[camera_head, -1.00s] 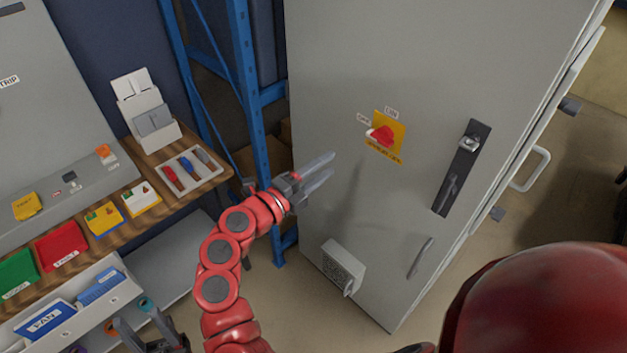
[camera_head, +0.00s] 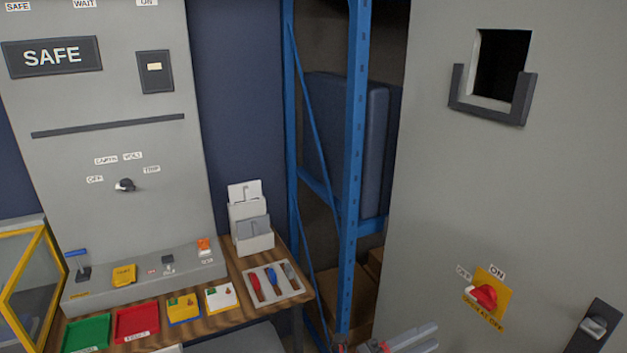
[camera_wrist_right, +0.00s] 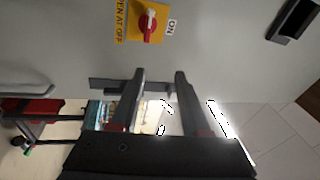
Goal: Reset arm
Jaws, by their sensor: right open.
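My right gripper (camera_head: 426,338) shows at the bottom edge of the head view, with only its grey fingers and a bit of red in frame. In the right wrist view its two fingers (camera_wrist_right: 160,74) stand apart with nothing between them. It is in front of the grey cabinet (camera_head: 440,200), to the left of and below the red rotary switch (camera_head: 484,297) on its yellow plate. The switch also shows in the wrist view (camera_wrist_right: 147,22), apart from the fingers. My left gripper is out of view.
A wooden shelf (camera_head: 214,324) at left holds green, red and yellow boxes and a tray of tools (camera_head: 270,283). Above it is a grey panel with a SAFE display (camera_head: 52,56). A blue rack (camera_head: 352,170) stands between panel and cabinet. A dark handle (camera_head: 598,325) is at right.

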